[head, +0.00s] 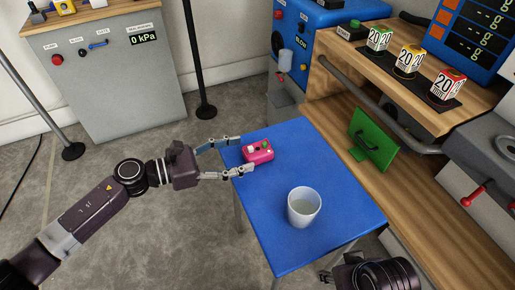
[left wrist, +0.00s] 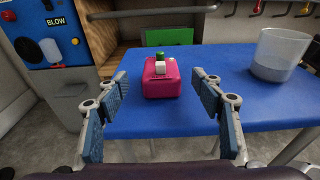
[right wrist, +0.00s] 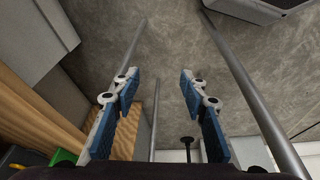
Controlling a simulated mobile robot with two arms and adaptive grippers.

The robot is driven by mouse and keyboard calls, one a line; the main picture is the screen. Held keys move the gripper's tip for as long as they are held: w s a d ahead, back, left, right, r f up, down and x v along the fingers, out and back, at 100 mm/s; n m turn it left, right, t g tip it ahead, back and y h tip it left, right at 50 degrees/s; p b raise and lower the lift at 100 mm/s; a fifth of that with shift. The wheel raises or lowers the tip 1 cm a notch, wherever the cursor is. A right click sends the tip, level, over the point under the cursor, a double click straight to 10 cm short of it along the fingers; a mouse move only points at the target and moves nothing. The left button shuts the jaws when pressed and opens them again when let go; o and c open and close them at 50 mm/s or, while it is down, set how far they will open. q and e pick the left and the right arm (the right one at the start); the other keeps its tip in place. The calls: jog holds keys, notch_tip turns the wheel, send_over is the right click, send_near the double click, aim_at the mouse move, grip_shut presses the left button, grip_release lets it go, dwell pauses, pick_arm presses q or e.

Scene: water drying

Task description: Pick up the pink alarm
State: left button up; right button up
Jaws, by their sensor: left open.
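The pink alarm (head: 259,152) is a small box with a green button and a pale part on top. It stands on the left part of the blue table (head: 275,215). My left gripper (head: 233,158) is open, with its fingers at the table's left edge and the alarm just beyond their tips. In the left wrist view the alarm (left wrist: 162,78) is centred between the open fingers (left wrist: 163,100), and neither finger touches it. My right gripper (right wrist: 158,88) is open and empty in the right wrist view, with the floor behind it.
A clear cup (head: 304,207) stands on the table, right of the alarm. A wooden bench (head: 450,150) with a grey rail and several numbered cubes runs along the right. A grey cabinet (head: 110,75) is at the back left. The table between alarm and cup is clear.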

aim_at(248, 151)
pick_arm(q)
jog(key=x, duration=0.5)
jog(key=shift+w+d, duration=0.15)
jog(key=shift+d, duration=0.2)
jog(key=c, duration=1.2)
jog(key=shift+c, duration=0.7)
jog(key=shift+r, duration=0.15)
